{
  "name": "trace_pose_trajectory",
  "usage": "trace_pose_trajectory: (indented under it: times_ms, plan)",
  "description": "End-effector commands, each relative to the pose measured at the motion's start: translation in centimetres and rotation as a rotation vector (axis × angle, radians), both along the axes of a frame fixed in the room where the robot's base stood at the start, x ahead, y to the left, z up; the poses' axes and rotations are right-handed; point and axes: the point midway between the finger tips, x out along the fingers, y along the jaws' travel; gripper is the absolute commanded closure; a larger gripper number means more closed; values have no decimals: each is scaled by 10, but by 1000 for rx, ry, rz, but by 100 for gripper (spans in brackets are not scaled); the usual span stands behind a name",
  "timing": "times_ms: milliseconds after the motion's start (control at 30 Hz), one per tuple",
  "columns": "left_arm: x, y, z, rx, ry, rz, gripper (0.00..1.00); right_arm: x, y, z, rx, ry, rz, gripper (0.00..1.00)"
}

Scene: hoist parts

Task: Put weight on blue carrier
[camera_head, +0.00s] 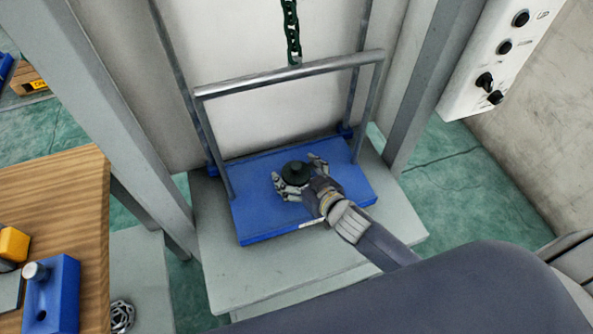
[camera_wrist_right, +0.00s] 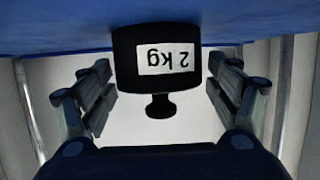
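The blue carrier (camera_head: 262,218) is a flat platform with a grey metal frame, hung under a dark chain. A dark weight (camera_head: 295,173) is on it near the middle. In the right wrist view, which is upside down, the weight (camera_wrist_right: 157,85) carries a "2 kg" label and its base meets the blue surface. My right gripper (camera_head: 301,172) is around the weight. Its fingers (camera_wrist_right: 165,95) are spread on both sides, with visible gaps to the weight, so it is open. A silver and black part (camera_head: 122,316) at the bottom edge may be my left gripper; its state is unclear.
A wooden table (camera_head: 75,200) at the left holds a blue block with a silver knob (camera_head: 52,295) and a yellow object (camera_head: 13,244). Grey posts (camera_head: 118,120) flank the carrier. A white control box (camera_head: 500,55) is at upper right.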

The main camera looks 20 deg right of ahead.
Motion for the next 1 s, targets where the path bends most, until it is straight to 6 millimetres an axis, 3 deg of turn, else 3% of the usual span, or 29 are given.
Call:
trace_pose_trajectory:
  times_ms: [433, 1000]
  plan:
    - [0, 0, 1, 0, 0, 0, 60, -7, -2, 4, -1, 1, 0, 15]
    - [0, 0, -5, 0, -1, 1, 60, -95, -27, 37, -1, 1, 0, 15]
